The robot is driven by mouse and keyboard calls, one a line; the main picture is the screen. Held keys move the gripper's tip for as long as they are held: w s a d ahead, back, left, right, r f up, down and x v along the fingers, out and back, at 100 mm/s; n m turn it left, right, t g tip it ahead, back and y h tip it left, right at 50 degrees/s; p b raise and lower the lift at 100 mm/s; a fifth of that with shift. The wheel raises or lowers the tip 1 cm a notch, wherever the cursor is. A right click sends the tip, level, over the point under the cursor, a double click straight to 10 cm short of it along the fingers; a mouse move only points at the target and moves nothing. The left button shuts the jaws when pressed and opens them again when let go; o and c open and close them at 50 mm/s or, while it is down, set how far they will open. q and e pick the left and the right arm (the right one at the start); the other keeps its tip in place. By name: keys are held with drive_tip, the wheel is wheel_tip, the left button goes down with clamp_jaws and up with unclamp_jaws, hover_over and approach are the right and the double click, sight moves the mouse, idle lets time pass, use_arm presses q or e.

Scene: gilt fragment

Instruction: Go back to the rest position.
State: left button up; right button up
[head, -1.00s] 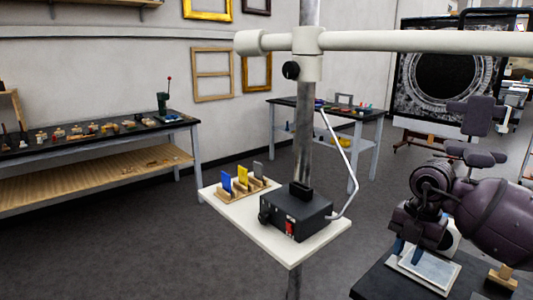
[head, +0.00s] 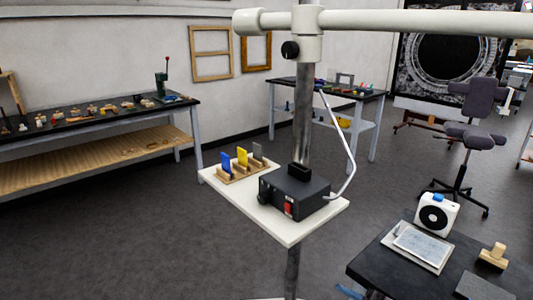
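Neither of my grippers shows in the head view. No arm of mine crosses the black table (head: 375,262) at the lower right. A pale framed panel (head: 423,243) lies flat on that table, apart from any gripper. What my grippers hold, if anything, is hidden.
A white shelf (head: 290,233) on a grey pole carries a black box (head: 294,192) and a wooden rack with upright cards. A white fan (head: 436,214) and wooden block (head: 494,257) are on the black table. A chair (head: 470,135) stands behind. Floor at left is clear.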

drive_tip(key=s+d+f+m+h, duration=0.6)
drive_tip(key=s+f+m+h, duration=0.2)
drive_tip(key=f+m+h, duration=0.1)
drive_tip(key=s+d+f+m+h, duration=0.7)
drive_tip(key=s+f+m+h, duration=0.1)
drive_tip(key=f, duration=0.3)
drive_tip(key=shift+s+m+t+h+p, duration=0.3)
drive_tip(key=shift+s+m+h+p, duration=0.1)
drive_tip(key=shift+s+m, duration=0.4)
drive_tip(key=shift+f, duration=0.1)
